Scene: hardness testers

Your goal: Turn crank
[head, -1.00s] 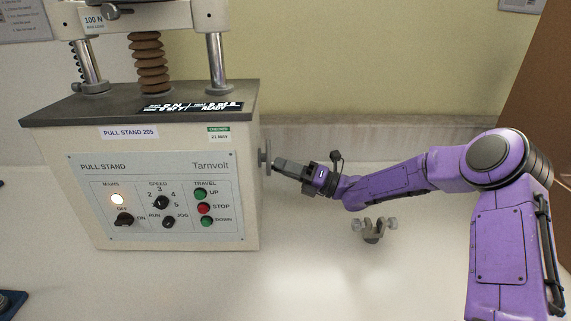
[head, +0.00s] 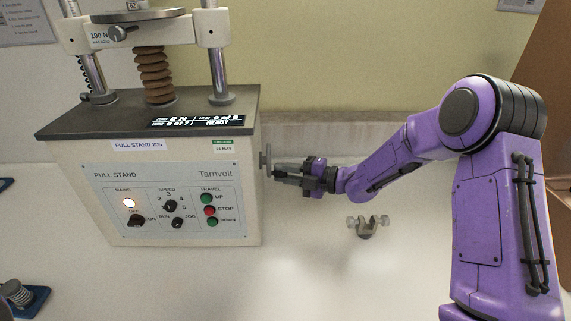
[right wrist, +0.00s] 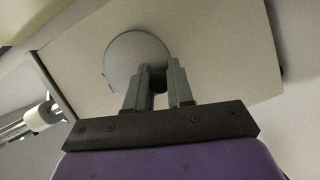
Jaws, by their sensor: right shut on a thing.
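The crank is a grey disc (head: 265,161) on the right side wall of the cream pull stand (head: 240,234), seen nearly edge-on in the head view. In the right wrist view the disc (right wrist: 130,54) is a round plate with a dark handle (right wrist: 158,76) in front of it. My right gripper (head: 277,173) reaches in from the right at the crank. Its fingers (right wrist: 158,74) are shut on the handle, one on each side, and partly hide the disc. My left gripper is not in view.
The stand's front panel (head: 165,205) has a lit lamp, knobs and buttons. A display (head: 195,115) on top reads READY. A small clamp with two thumbscrews (head: 367,227) lies on the bench below my right arm. A blue-based part (head: 22,298) stands at lower left.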

